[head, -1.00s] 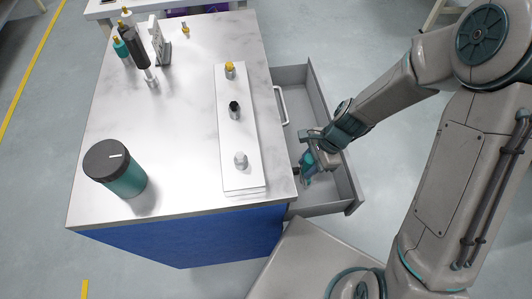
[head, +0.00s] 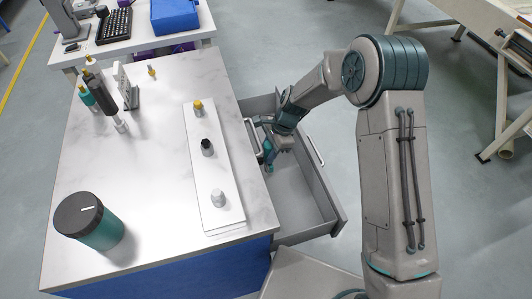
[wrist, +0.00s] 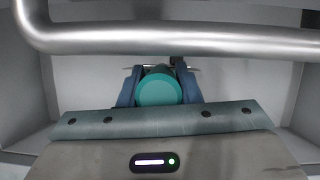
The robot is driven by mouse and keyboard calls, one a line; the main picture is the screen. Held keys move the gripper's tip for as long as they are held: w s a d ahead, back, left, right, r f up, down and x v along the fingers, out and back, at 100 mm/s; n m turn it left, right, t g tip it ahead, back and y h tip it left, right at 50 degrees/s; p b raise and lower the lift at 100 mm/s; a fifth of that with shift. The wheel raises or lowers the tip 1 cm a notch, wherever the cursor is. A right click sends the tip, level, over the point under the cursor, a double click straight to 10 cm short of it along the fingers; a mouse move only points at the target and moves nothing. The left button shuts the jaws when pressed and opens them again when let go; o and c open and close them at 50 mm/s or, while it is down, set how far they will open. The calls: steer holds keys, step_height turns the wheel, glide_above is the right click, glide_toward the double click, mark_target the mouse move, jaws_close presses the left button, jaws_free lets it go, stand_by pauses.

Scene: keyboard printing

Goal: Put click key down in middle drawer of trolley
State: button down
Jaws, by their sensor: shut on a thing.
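The open grey drawer (head: 300,208) stands out from the right side of the trolley (head: 150,255). My gripper (head: 269,158) is inside the drawer's outline, by its far end and close to the trolley's side. In the wrist view my gripper (wrist: 158,92) is shut on a round teal piece (wrist: 160,86), which I take for the click key. Its flat round end faces the camera. Its lower part is hidden, and I cannot tell whether it touches the drawer floor. Which drawer level this is cannot be told.
A metal handle bar (wrist: 190,40) crosses the wrist view close above the fingers. On the trolley top are a white strip (head: 218,185) with several knobs, a teal canister (head: 95,222) and several bottles. The near part of the drawer is clear.

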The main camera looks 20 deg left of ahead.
steer(key=shift+w+a, duration=0.5)
steer(key=shift+w, duration=0.05)
steer(key=shift+f, duration=1.75)
steer(key=shift+f, duration=0.1)
steer(key=c, duration=1.1)
jaws_free()
steer(key=shift+o, duration=0.2)
